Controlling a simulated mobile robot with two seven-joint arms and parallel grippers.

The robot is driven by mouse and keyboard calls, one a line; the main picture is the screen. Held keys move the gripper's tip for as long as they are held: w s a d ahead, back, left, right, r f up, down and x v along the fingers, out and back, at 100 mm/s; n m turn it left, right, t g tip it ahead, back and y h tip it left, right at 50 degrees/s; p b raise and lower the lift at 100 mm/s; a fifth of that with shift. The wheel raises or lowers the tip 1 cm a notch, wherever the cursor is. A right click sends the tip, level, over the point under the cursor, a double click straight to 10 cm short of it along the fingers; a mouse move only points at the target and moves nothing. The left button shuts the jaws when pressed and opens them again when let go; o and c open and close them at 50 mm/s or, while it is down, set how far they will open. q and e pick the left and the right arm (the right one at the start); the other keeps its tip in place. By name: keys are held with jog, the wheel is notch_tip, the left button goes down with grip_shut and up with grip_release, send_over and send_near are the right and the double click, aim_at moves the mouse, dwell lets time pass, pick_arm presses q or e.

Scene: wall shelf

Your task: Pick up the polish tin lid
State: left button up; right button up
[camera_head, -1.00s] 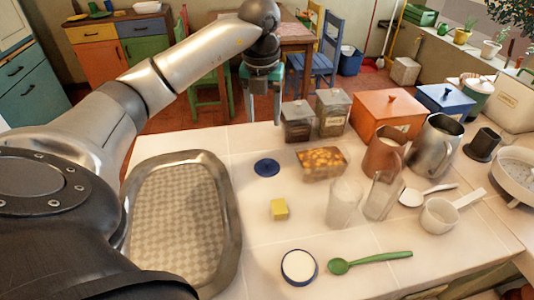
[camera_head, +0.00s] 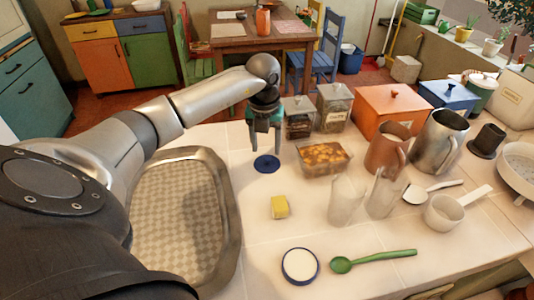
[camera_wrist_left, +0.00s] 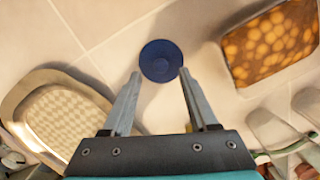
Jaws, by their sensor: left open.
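The polish tin lid is a small dark blue disc (camera_head: 266,164) lying flat on the pale tiled counter. In the left wrist view the lid (camera_wrist_left: 160,61) shows just beyond and between my fingertips. My left gripper (camera_head: 265,150) is open and empty, pointing down above the lid; in the left wrist view its two fingers (camera_wrist_left: 160,76) stand apart on either side of the lid's near part. A white-topped round tin with a blue rim (camera_head: 300,265) sits at the front of the counter. My right gripper is not in view.
A metal tray (camera_head: 229,215) lies to the left of the lid. A container of orange-brown pieces (camera_head: 325,158) is close on the right, with glass jars (camera_head: 298,117) behind. A yellow block (camera_head: 280,207), glasses (camera_head: 345,199) and a green spoon (camera_head: 372,259) are nearer the front.

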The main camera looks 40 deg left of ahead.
aim_at(267, 157)
pick_arm(q)
jog(key=f, duration=0.3)
jog(key=shift+w+f, duration=0.2)
jog(key=shift+f, duration=0.15)
grip_shut()
